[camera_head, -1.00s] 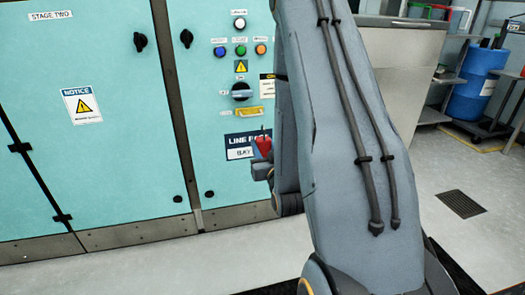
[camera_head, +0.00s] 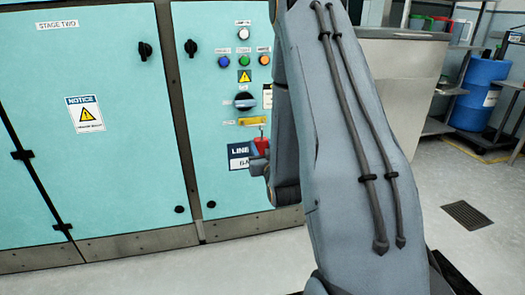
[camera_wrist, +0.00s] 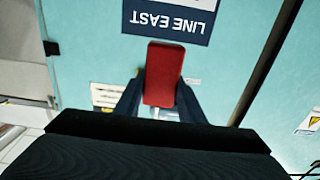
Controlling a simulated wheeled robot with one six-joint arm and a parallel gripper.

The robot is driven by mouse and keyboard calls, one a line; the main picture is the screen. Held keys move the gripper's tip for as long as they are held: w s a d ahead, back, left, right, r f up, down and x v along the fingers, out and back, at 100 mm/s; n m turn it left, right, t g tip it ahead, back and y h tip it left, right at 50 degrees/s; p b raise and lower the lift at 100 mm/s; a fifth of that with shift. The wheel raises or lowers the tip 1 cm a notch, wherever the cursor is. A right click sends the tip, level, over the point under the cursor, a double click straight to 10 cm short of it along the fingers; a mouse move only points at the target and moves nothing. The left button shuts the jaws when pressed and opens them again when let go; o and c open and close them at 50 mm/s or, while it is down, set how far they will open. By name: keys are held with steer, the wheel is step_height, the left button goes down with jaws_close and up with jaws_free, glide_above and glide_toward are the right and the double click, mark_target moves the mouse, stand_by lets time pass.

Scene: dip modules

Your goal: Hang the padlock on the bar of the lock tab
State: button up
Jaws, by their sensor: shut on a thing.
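The red padlock (camera_head: 261,146) is held upright in my gripper (camera_head: 259,158) in front of the teal cabinet. It also shows in the wrist view (camera_wrist: 163,75) as a red block between the two dark fingers of my gripper (camera_wrist: 159,98), which are shut on it. The yellow lock tab (camera_head: 252,121) is on the panel under the dark rotary switch (camera_head: 245,101). The padlock's thin shackle rises close to the tab's right end, just below it in the picture. I cannot tell whether they touch. My arm hides part of the panel to the right.
The LINE EAST label (camera_wrist: 170,20) is behind the padlock and appears upside down in the wrist view. Push buttons (camera_head: 243,61) and a warning sticker (camera_head: 244,76) are above the switch. A blue barrel (camera_head: 480,95) stands far right. The grey floor is open.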

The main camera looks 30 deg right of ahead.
steer(key=shift+b+x, duration=1.3)
steer(key=shift+x, duration=2.95)
steer(key=shift+w+f, duration=0.15)
steer(key=shift+f, duration=0.05)
steer(key=shift+f+b, duration=0.35)
steer(key=shift+f, duration=0.25)
steer(key=o, duration=1.2)
